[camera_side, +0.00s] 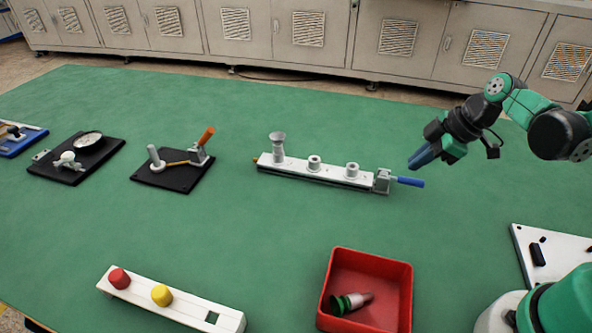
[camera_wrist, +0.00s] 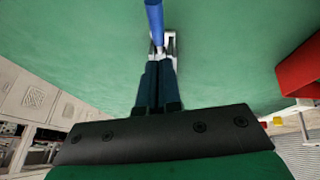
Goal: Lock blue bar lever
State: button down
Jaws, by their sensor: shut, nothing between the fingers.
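The blue lever (camera_side: 410,181) sticks out to the right from the grey clamp block (camera_side: 382,180) at the right end of a white bar (camera_side: 315,172). It lies nearly level. My gripper (camera_side: 413,164) is shut and empty, with its blue fingertips just above the lever in the side view. In the wrist view the shut fingers (camera_wrist: 158,68) point toward the clamp, and the blue lever (camera_wrist: 154,18) shows beyond them at the top. I cannot tell whether the fingertips touch the lever.
A red bin (camera_side: 370,257) holds a green and white piece. A white strip (camera_side: 170,296) carries a red and a yellow knob. A black plate with an orange-handled lever (camera_side: 205,137) stands left of the bar. The green mat around the bar is clear.

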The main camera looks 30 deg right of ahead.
jog(key=s+d+f+v, duration=0.1)
jog(key=v, duration=1)
jog(key=shift+s+d+r, duration=0.25)
jog(key=shift+s, duration=0.25)
jog(key=w+a+f+m+t+h, duration=0.2)
jog(key=a+m, duration=0.7)
jog(key=m, duration=0.1)
jog(key=shift+w+a+f, duration=0.25)
jog(key=shift+w+a, duration=0.15)
